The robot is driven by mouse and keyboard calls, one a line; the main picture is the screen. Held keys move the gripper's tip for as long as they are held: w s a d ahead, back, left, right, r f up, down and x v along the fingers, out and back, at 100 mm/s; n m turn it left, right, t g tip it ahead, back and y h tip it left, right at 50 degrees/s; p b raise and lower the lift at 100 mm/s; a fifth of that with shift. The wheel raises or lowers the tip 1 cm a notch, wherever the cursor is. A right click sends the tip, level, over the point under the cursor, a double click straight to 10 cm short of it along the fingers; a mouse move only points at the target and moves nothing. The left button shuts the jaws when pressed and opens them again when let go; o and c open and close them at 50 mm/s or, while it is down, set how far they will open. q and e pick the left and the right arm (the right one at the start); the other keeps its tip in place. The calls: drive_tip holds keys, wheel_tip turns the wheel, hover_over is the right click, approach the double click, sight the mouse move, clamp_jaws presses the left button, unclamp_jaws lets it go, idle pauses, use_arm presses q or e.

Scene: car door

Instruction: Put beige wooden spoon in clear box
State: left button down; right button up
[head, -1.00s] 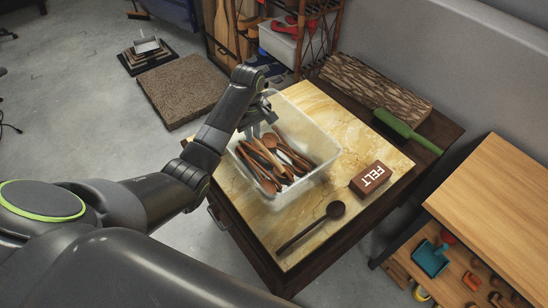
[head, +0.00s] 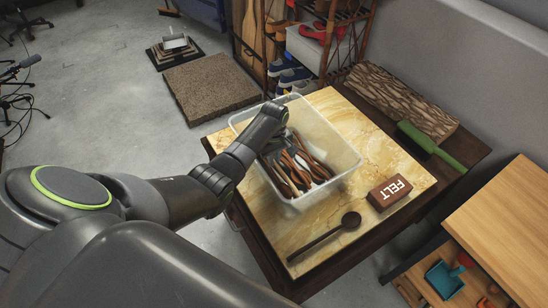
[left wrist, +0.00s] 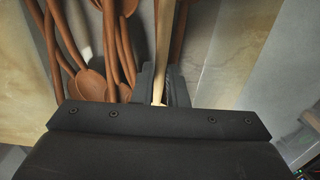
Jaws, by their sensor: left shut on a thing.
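The clear box (head: 345,172) stands on the marble-patterned table top and holds several reddish-brown wooden spoons (head: 303,175), which also show in the left wrist view (left wrist: 92,84). My left gripper (left wrist: 165,85) is shut on a thin pale handle, that of the beige wooden spoon (left wrist: 164,40). In the head view my left arm reaches over the box's left side and hides the fingers. I cannot pick out the beige spoon's bowl end in either view. My right gripper is not in view.
A dark brown spoon (head: 350,220) lies on the marble top (head: 390,150) in front of the box. A brown FELT block (head: 389,193) sits to its right. A green brush (head: 425,145) and a bark-covered log (head: 402,100) are at the back right. A wooden bench (head: 510,220) stands at the right.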

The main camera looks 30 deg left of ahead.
use_arm(q)
drive_tip(key=c, duration=1.5)
unclamp_jaws()
drive_tip(key=shift+f, duration=0.1)
drive_tip(key=shift+o, duration=0.2)
drive_tip(key=shift+r, duration=0.65)
wheel_tip(320, 180, up, 11)
